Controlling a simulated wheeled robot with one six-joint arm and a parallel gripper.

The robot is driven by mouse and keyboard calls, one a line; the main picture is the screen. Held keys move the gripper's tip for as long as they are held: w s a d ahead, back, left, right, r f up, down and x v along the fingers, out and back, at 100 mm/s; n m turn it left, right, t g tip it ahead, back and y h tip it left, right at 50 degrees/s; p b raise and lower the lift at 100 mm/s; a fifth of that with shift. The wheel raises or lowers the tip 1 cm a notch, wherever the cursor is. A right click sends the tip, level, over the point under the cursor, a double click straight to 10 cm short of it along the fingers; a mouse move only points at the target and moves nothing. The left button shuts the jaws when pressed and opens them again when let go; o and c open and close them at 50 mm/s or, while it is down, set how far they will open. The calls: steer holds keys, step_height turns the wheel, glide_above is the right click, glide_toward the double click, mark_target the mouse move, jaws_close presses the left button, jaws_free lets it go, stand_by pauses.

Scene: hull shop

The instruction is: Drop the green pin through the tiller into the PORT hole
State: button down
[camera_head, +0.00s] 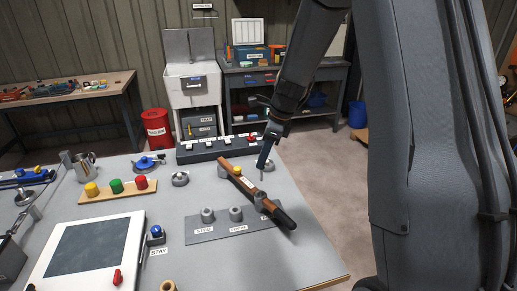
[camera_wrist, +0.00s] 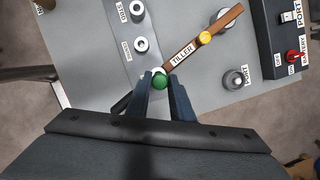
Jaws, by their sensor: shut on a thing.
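Two grey posts, labelled STBD (camera_head: 207,215) and CENTRE (camera_head: 236,213), stand on the plate; the tiller hides most of the plate's right end, and I cannot see the PORT hole. My gripper (camera_head: 263,163) is shut on the green pin (camera_wrist: 160,82), seen by its round head between the fingers. In the head view the pin's thin shank points down above the tiller's grey collar (camera_head: 259,197), apparently clear of it.
A wooden rack (camera_head: 117,192) holds yellow, green and red knobs at left. A black switch box (camera_head: 216,149) and grey round fittings (camera_head: 180,179) stand behind. A white framed panel (camera_head: 88,252) lies in front left. The table's right edge is close to the tiller.

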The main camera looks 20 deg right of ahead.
steer(key=shift+w, duration=0.15)
steer(key=shift+f+b, duration=2.3)
steer(key=shift+p, duration=0.4)
steer(key=shift+f, duration=0.85)
steer(key=shift+f+b, duration=0.75)
steer(key=shift+f, duration=1.9)
stand_by(1.2)
steer(key=c, duration=1.5)
jaws_free()
